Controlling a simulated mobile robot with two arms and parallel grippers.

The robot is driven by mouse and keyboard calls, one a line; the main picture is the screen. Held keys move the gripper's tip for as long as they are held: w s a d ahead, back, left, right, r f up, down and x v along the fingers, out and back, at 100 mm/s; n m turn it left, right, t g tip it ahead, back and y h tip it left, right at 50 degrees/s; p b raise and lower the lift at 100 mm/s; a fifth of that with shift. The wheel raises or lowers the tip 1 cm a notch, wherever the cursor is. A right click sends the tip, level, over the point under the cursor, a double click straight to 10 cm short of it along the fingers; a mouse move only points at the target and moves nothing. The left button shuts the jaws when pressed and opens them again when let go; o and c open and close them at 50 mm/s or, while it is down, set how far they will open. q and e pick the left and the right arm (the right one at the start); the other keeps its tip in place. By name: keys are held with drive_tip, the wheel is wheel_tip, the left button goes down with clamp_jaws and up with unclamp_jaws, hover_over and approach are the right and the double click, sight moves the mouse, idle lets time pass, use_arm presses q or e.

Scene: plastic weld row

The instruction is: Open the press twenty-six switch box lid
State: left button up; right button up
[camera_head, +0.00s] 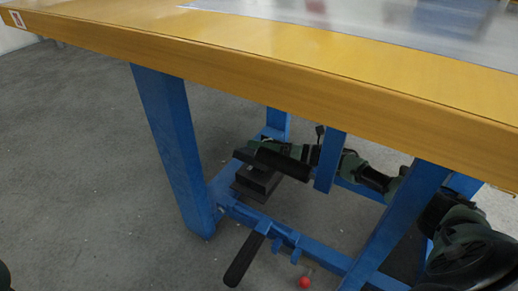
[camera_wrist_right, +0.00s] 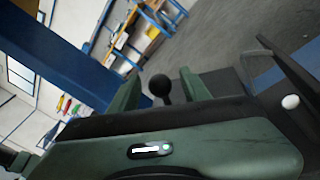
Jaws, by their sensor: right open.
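A small dark box (camera_head: 257,182), which may be the press twenty-six switch box, shows under the bench among the blue legs. I cannot make out its label or where its lid meets it. My right gripper (camera_head: 246,155) is just above it, partly covering its top, with the arm reaching in from the right behind a blue leg. In the right wrist view the green fingers (camera_wrist_right: 164,80) stand apart. A black ball knob (camera_wrist_right: 160,86) appears between them; I cannot tell whether they touch it. My left gripper is out of view.
The wooden bench top (camera_head: 290,85) overhangs the arm. Blue legs (camera_head: 172,150) and a low blue rail (camera_head: 320,254) surround the space. A black-handled lever (camera_head: 243,261) and a red ball (camera_head: 305,282) are in front. The grey floor (camera_head: 80,170) at left is clear.

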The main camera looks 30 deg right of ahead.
drive_tip(key=shift+w+a, duration=0.1)
drive_tip(key=shift+a, duration=0.05)
clamp_jaws()
idle(1.4)
